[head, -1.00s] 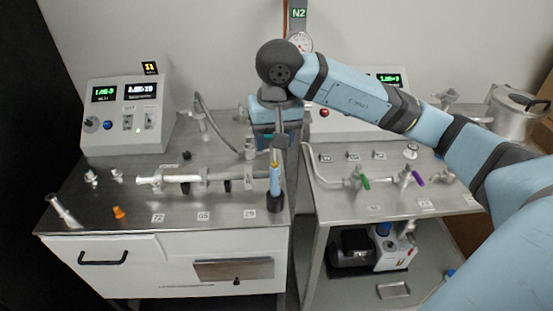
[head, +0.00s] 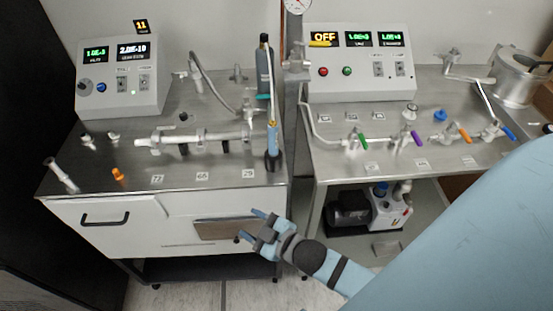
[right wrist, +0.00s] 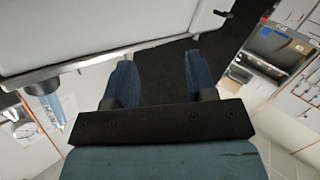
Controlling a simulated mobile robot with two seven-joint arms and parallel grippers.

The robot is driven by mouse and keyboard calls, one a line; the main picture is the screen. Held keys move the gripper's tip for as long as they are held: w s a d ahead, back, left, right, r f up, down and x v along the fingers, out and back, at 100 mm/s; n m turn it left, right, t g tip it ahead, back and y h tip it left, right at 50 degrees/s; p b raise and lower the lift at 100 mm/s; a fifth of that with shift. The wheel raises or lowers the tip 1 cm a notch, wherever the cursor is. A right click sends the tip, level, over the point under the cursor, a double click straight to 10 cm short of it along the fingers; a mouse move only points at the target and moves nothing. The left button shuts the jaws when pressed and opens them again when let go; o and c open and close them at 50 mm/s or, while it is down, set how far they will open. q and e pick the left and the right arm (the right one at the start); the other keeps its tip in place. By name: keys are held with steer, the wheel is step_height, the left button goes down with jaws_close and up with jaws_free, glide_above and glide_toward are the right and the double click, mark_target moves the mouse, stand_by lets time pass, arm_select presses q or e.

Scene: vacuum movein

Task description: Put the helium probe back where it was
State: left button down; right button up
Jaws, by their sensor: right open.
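The helium probe (head: 272,138), a slim light blue stick with an orange-yellow upper part, stands upright in a dark holder (head: 273,163) at the front right corner of the left steel table. In the right wrist view a dark cylinder with a blue and yellow piece, apparently the holder and probe (right wrist: 63,108), shows at the left edge. My right gripper (head: 250,225) is open and empty, below the tabletop in front of the cabinet, apart from the probe. Its two fingers (right wrist: 160,80) are spread with nothing between them. My left gripper is not in view.
The left table (head: 105,185) carries a metal tube assembly (head: 205,137), a small orange part (head: 118,174) and a control box (head: 122,80). A tall blue-black cylinder (head: 264,70) stands behind the probe. The right table (head: 330,165) holds coloured valves. Floor below my gripper is clear.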

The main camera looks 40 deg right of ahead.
steer(key=s+f+m+g+h, duration=0.1)
steer(key=s+f+m+g, duration=0.3)
steer(key=s+f, duration=0.4)
steer(key=shift+d+f+m+h, duration=0.3)
steer(key=shift+d+f+m, duration=0.15)
steer(key=shift+m, duration=0.45)
steer(key=shift+s+r, duration=0.1)
step_height(320, 180, up, 10)
steer(key=p, duration=1.1)
steer(key=shift+s+d, duration=0.2)
steer(key=shift+d, duration=0.1)
steer(key=shift+w+r, duration=0.1)
steer(key=shift+r, duration=0.2)
steer(key=shift+f, duration=0.15)
steer(key=shift+o, duration=0.4)
steer(key=shift+a, duration=0.1)
